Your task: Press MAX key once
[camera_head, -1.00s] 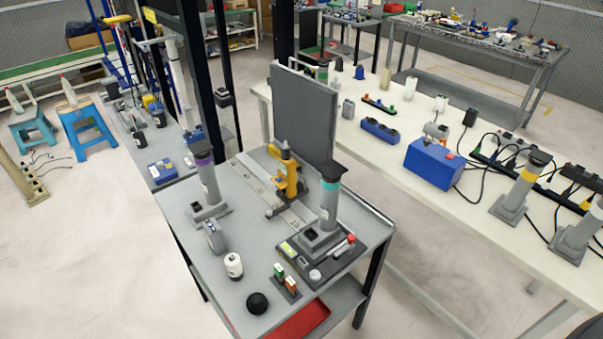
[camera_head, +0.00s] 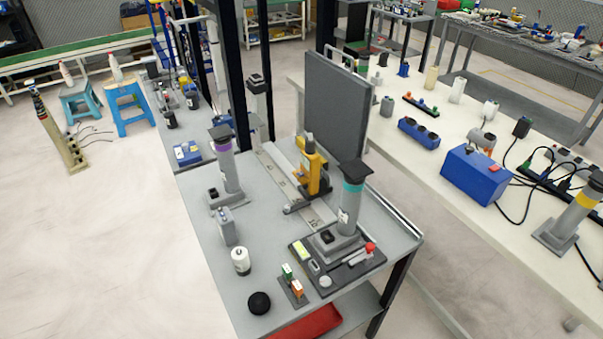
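No key marked MAX can be read at this size. A dark instrument board (camera_head: 352,273) lies on the near grey table. It carries a small yellow-green display (camera_head: 302,251), a red knob (camera_head: 370,248), a pale round knob (camera_head: 325,281) and a grey column with a teal band (camera_head: 351,198). Beside it is a small block with green and orange switches (camera_head: 292,284). A yellow device (camera_head: 312,165) stands on a metal rail behind. Neither of my grippers is in view.
The grey table (camera_head: 262,220) also holds a purple-banded column (camera_head: 225,160), a white cylinder (camera_head: 241,261) and a black ball (camera_head: 259,302). A dark upright panel (camera_head: 337,105) stands at its back. A white bench (camera_head: 440,215) is on the right.

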